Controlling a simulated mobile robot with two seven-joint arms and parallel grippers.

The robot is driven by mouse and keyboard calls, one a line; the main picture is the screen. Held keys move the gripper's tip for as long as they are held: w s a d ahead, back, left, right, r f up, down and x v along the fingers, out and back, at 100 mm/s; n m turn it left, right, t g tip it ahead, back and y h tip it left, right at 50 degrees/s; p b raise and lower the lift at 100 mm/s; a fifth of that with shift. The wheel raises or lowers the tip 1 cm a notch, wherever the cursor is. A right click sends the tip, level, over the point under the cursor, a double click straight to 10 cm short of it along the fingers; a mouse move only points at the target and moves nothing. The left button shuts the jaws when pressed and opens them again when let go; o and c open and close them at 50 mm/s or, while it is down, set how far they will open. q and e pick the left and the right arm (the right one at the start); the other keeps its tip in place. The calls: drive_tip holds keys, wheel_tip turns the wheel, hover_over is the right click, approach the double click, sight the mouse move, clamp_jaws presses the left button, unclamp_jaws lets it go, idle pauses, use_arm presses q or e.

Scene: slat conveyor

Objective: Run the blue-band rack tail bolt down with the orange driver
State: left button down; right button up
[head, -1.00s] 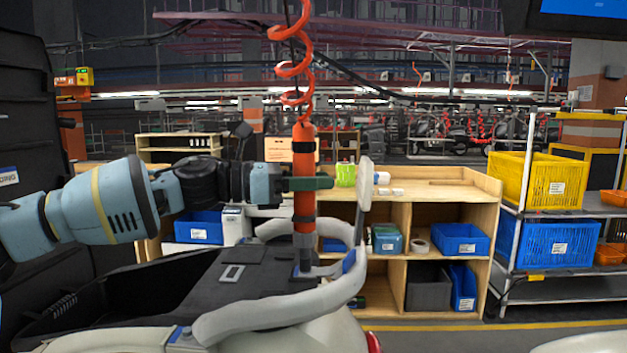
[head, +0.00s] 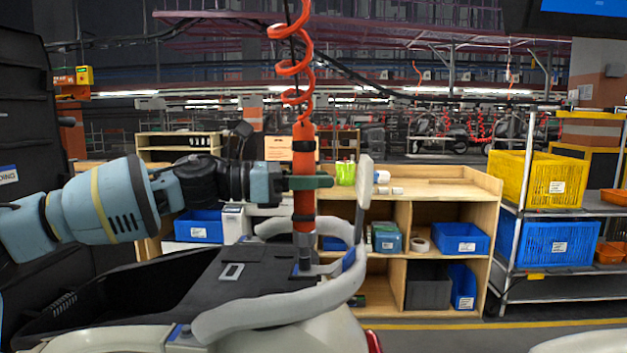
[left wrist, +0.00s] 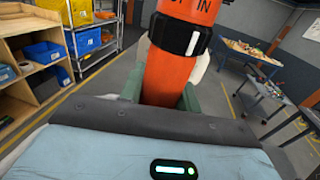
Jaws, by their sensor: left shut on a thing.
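The orange driver (head: 304,150) hangs upright from a coiled orange hose in the head view. My left gripper (head: 308,182) is shut around its body, and the driver also fills the middle of the left wrist view (left wrist: 171,72) between the green fingers. The driver's grey lower end reaches down to the rear of the grey tubular rack (head: 340,290) on the scooter. A blue band (head: 349,259) shows on the rack just right of the driver tip. The bolt under the tip is hidden. My right gripper is not in view.
The scooter's black seat area (head: 215,285) lies left of the rack. Behind stands a wooden shelf (head: 440,188) with blue bins (head: 460,239). A metal cart with a yellow crate (head: 527,180) stands at the right. Open floor lies between.

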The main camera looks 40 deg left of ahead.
sight(313, 139)
use_arm(q)
drive_tip(key=shift+a+r, duration=0.1)
drive_tip(key=shift+r, duration=0.8)
idle(0.7)
drive_tip(key=shift+r+b, duration=0.35)
drive_tip(key=shift+r, duration=2.3)
drive_tip(key=shift+f, duration=0.1)
